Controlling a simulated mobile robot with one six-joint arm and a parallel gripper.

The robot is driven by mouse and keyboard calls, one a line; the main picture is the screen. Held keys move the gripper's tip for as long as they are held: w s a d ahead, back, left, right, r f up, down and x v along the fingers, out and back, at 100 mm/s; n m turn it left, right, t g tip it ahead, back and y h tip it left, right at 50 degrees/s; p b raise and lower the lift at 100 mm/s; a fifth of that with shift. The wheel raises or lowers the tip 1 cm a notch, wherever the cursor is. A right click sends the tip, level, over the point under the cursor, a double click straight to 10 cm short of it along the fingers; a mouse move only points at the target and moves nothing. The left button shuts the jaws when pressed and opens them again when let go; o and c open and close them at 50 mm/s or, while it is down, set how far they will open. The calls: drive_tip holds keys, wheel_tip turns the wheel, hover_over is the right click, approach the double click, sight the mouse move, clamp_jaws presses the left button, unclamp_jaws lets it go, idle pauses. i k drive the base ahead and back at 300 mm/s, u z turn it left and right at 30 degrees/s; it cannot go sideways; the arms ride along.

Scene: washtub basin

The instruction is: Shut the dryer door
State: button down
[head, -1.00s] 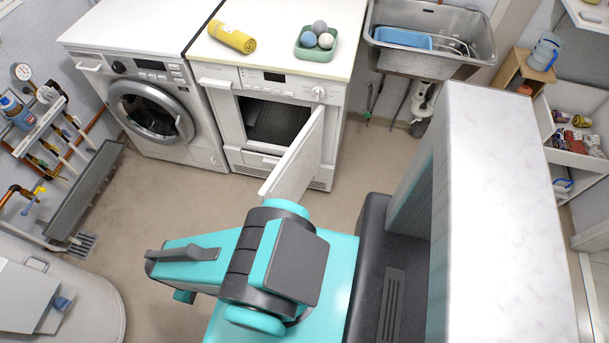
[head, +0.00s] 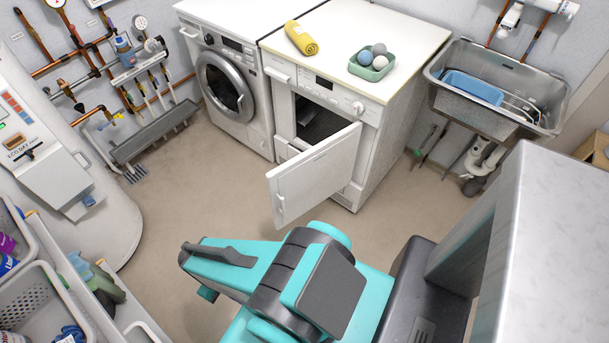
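The dryer (head: 375,130) stands against the back wall, right of the front-loading washer (head: 226,85). Its door (head: 314,172) is a flat white panel, hinged on the right side and swung wide open toward me. The dark drum opening (head: 318,119) shows behind the door's upper left part. My folded teal and grey arm is in the foreground, apart from the door. My gripper's fingers do not show, so I cannot see whether they are open or shut.
A yellow rolled towel (head: 301,38) and a green tray (head: 356,66) with balls lie on the dryer top. A metal sink (head: 493,124) is at right. Pipes and a drain trough (head: 154,133) line the left. Bare floor (head: 215,175) lies before the machines. Baskets (head: 45,300) stand at lower left.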

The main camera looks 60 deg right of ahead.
sight(299, 184)
drive_tip(key=u, duration=0.15)
drive_tip(key=k, duration=1)
drive_tip(key=u, duration=0.25)
